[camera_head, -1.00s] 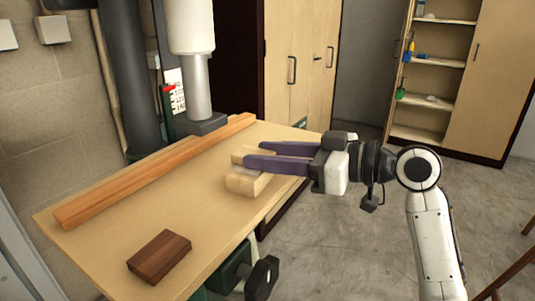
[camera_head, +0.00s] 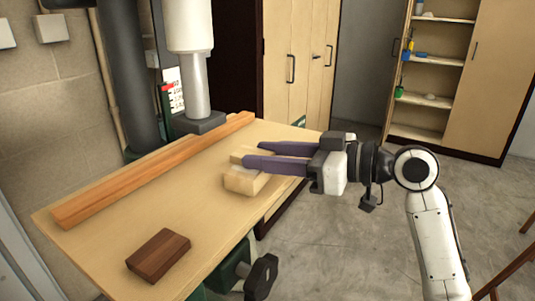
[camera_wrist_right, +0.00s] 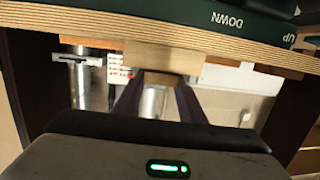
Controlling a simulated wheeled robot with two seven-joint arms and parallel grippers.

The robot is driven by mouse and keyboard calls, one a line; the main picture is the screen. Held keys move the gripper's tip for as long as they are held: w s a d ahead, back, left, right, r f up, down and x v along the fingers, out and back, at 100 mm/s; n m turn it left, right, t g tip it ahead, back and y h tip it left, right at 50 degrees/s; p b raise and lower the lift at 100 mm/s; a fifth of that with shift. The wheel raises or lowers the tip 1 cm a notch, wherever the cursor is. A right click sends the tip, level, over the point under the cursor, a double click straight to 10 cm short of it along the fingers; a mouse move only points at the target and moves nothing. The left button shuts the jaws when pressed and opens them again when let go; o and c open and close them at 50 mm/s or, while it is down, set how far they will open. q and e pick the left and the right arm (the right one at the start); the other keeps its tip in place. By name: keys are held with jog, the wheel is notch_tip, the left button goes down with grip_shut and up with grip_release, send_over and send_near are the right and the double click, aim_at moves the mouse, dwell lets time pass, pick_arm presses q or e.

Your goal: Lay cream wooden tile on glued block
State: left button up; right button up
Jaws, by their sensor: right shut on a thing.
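A pale cream block (camera_head: 245,182) lies on the workbench near its right edge, with a lighter patch on its top that could be glue. My right gripper (camera_head: 254,153) reaches in from the right, its two purple fingers level over the block. It is shut on the cream wooden tile (camera_head: 238,155), whose end shows just beyond the fingertips. The tile is very close above the block or touching it; I cannot tell which. In the right wrist view the tile (camera_wrist_right: 160,80) shows between the fingers, with the block (camera_wrist_right: 160,56) beside it. My left gripper is not in view.
A long orange-brown wooden beam (camera_head: 150,175) lies along the back of the workbench (camera_head: 120,228). A dark brown block (camera_head: 158,255) sits near the front. A grey machine column (camera_head: 197,85) stands behind. The middle of the bench is clear.

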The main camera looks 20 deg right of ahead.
jog(key=o, duration=1.6)
